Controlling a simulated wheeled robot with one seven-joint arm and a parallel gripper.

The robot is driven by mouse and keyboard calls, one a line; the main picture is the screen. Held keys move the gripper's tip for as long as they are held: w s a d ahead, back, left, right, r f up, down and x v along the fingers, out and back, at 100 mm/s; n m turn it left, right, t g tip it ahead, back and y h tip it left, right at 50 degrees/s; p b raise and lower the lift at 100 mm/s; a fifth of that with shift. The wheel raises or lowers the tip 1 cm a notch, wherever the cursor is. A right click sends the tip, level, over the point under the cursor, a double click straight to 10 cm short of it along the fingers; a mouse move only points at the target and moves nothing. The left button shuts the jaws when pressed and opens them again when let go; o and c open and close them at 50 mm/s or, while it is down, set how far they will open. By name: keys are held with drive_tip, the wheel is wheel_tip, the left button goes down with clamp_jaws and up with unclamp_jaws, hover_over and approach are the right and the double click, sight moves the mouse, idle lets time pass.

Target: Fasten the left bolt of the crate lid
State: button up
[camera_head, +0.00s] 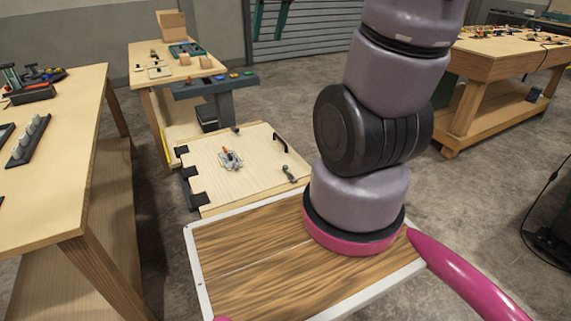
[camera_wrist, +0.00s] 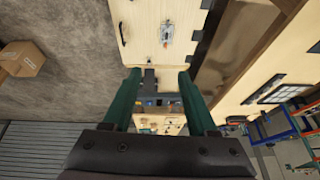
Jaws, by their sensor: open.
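The wooden crate lid (camera_head: 205,175) lies flat in the middle of the head view; it also shows in the wrist view (camera_wrist: 138,45). A small dark bolt (camera_head: 290,174) sits at its near right corner and another dark bolt (camera_head: 236,129) at its far edge. I cannot tell which the task calls left. A grey metal latch (camera_head: 231,160) is mid-lid, and it also shows in the wrist view (camera_wrist: 167,33). My gripper (camera_head: 266,38) is beyond and above the lid, with two green fingers apart. In the wrist view, the gripper (camera_wrist: 158,72) is open and empty.
A black handle (camera_head: 280,143) stands on the lid's right side, and black hinges (camera_head: 198,198) line its left edge. A grey console (camera_head: 215,86) with coloured buttons stands behind. Workbenches (camera_head: 60,130) flank left and right (camera_head: 490,60). A cardboard box (camera_wrist: 22,58) is on the floor.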

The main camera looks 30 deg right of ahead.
drive_tip(key=w+d+f+n+g, duration=0.2)
drive_tip(key=w+d+f+n, duration=0.15)
drive_tip(key=w+f, duration=0.55)
drive_tip(key=n+g, duration=0.3)
drive_tip(key=n, duration=0.3)
hover_over(286, 166)
wheel_tip(286, 166, down, 31)
drive_tip(key=shift+h, duration=0.3)
wheel_tip(286, 166, down, 11)
drive_tip(key=shift+a+r, duration=0.15)
clamp_jaws()
